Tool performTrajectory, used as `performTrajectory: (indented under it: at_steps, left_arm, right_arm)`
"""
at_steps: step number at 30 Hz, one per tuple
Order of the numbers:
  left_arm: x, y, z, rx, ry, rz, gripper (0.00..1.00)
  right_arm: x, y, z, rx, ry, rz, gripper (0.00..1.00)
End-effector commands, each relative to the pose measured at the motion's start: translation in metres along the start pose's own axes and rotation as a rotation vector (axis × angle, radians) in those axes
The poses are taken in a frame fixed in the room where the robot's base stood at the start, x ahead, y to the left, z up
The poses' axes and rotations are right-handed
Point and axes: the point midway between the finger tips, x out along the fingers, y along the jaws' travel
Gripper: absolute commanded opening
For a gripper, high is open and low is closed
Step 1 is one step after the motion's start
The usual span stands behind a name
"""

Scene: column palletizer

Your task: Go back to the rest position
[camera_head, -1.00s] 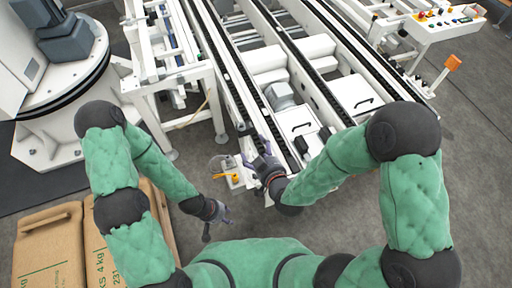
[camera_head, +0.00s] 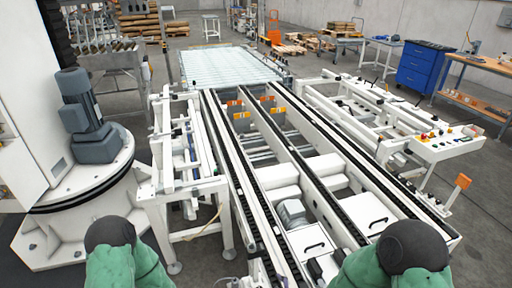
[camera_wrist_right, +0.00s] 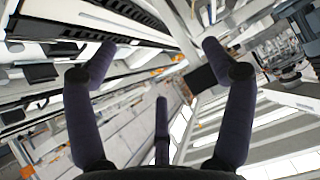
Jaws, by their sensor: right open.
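My right gripper (camera_wrist_right: 158,58) shows in the right wrist view with its dark fingers spread apart and nothing between them. Parts of the conveyor's white frame fill the view behind it. In the head view both grippers are out of the picture. Only the upper parts of my two green-sleeved arms show, at the lower left and lower right edges. No load is visible in the right gripper.
A long conveyor (camera_head: 240,172) with black chains runs away in front of me. A white column machine (camera_head: 28,110) stands on the left. A control panel (camera_head: 447,143) is on the right. A blue cabinet (camera_head: 424,66) and pallets (camera_head: 290,42) stand farther back.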

Motion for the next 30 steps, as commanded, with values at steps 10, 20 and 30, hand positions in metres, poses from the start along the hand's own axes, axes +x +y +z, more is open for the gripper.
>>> performTrajectory:
  at_steps: [10, 20, 30]
  left_arm:
    - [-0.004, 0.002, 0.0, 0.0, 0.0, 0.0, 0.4]
    - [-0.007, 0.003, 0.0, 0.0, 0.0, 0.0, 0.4]
    - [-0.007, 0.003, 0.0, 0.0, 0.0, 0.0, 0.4]
  right_arm:
    - [0.011, 0.023, 0.116, 0.293, -0.451, -0.008, 0.83]
    - [-0.008, 0.021, 0.196, 0.517, -0.76, -0.008, 0.83]
    - [-0.013, 0.019, 0.207, 0.55, -0.807, -0.008, 0.83]
